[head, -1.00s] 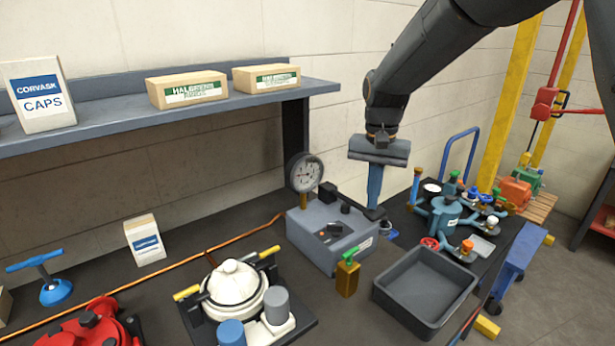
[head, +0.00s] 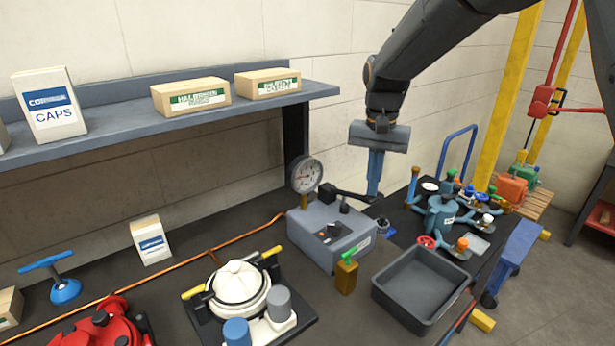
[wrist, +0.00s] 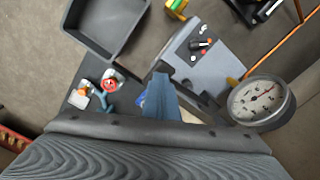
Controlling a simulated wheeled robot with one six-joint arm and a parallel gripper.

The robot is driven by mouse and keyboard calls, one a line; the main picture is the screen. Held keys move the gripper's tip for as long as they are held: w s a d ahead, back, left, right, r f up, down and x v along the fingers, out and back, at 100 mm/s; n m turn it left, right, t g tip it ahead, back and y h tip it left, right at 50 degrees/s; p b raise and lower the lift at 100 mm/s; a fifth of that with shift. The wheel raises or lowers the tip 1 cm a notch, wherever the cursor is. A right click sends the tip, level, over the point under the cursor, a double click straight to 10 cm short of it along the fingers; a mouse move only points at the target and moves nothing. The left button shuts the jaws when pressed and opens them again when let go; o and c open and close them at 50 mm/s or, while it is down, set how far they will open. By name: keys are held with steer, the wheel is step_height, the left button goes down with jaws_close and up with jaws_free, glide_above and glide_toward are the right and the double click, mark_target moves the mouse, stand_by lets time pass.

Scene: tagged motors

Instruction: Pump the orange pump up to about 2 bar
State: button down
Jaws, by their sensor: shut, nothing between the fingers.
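A grey box-shaped pump unit (head: 322,250) stands on the dark bench, with a black lever (head: 350,193) reaching right and a round gauge (head: 306,175) at its back left. The gauge (wrist: 257,100) shows larger in the wrist view with a reddish needle, but its figures are too small to read. My gripper (head: 374,190) points down with its blue fingers shut and empty. Its tips are at the lever's right end; whether they touch is unclear. In the wrist view the fingers (wrist: 160,100) partly hide the lever. An orange pump-like unit (head: 511,190) stands on the pallet at right.
A grey open tray (head: 425,322) and a small yellow-brown block with a green top (head: 346,277) stand in front of the unit. A teal valve assembly (head: 441,216) is to the right. An orange hose (head: 180,262) crosses the bench. A shelf (head: 180,118) overhangs the back left.

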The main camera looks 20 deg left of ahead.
steer(key=shift+f, duration=0.15)
steer(key=shift+f+b, duration=0.7)
steer(key=shift+f, duration=1.35)
steer(key=shift+r+p, duration=1.6)
steer(key=shift+r, duration=0.65)
steer(key=shift+f, duration=0.2)
steer(key=shift+f+b, duration=0.45)
steer(key=shift+f, duration=0.55)
steer(key=shift+r+p, duration=0.7)
steer(key=shift+r, duration=0.5)
